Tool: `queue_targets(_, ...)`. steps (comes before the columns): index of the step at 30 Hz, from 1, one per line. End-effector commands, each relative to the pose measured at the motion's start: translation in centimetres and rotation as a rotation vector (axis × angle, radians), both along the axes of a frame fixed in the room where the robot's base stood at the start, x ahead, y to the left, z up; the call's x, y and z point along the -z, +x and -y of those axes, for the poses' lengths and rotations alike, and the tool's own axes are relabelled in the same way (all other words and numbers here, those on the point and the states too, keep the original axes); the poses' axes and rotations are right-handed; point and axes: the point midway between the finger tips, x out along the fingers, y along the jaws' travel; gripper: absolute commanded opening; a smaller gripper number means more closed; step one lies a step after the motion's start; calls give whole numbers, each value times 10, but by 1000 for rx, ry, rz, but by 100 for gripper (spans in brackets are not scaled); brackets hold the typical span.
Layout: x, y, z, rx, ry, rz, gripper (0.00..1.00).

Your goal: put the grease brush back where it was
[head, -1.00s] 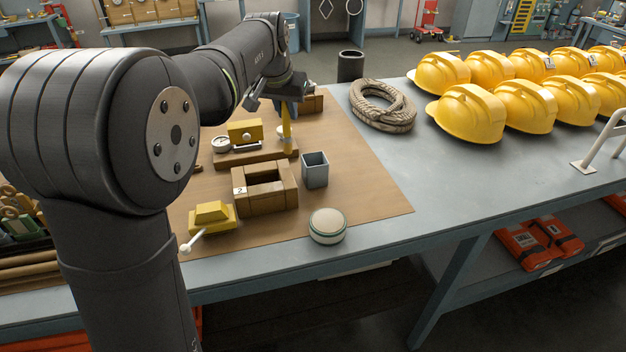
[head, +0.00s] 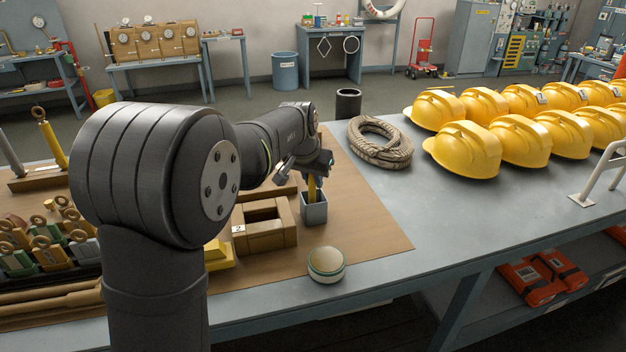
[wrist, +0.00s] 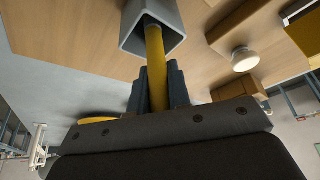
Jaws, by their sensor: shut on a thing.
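The grease brush, with a yellow handle (head: 311,188), is in my gripper (head: 316,166) over the grey square cup (head: 314,212). In the wrist view the handle (wrist: 156,65) runs from between my dark fingers (wrist: 158,88) into the mouth of the cup (wrist: 150,8). Its lower end is inside the cup, and the bristles are hidden. The brush looks about upright in the head view. My fingers are shut on the handle above the rim. I cannot tell whether the brush touches the cup's bottom.
A wooden frame block (head: 265,235) marked 2 stands just left of the cup. A round lidded tin (head: 326,265) is in front. Coiled rope (head: 380,142), a dark cylinder (head: 348,103) and yellow helmets (head: 470,150) lie behind and to the right. The bench right of the cup is clear.

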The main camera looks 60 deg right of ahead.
Motion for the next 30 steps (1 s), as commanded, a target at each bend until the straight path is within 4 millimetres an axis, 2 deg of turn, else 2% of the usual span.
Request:
queue_targets(11, 6, 0, 0, 0, -1, 0, 0)
queue_targets(12, 6, 0, 0, 0, -1, 0, 21)
queue_targets(15, 6, 0, 0, 0, -1, 0, 39)
queue_targets(24, 4, 0, 0, 0, -2, 1, 39)
queue_targets(30, -19, 0, -8, 0, -5, 1, 39)
